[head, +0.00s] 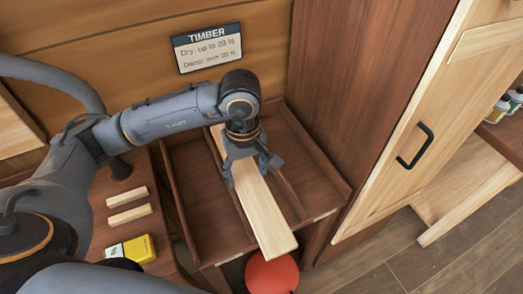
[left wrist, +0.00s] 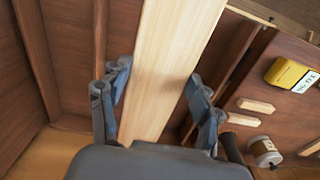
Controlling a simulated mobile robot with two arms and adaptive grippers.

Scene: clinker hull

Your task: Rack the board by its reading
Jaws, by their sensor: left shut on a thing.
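A long pale board (head: 264,210) runs from back to front over the wooden rack (head: 290,138), its near end sticking out past the rack's front edge. My left gripper (head: 250,172) is shut on the board from above; in the left wrist view its fingers (left wrist: 157,105) stand on either side of the board (left wrist: 165,60). I cannot tell whether the board touches the rack floor. A yellow meter (head: 141,246) lies on the bench at left; its reading is too small to read surely. The sign (head: 208,48) reads "TIMBER, Dry: up to 20 %, Damp: over 20 %". My right gripper is out of view.
Two short wood blocks (head: 128,206) lie on the bench beside the meter. A red round object (head: 272,273) is below the rack's front. A tall cabinet with a black handle (head: 415,145) stands close at right. The rack has raised dividers.

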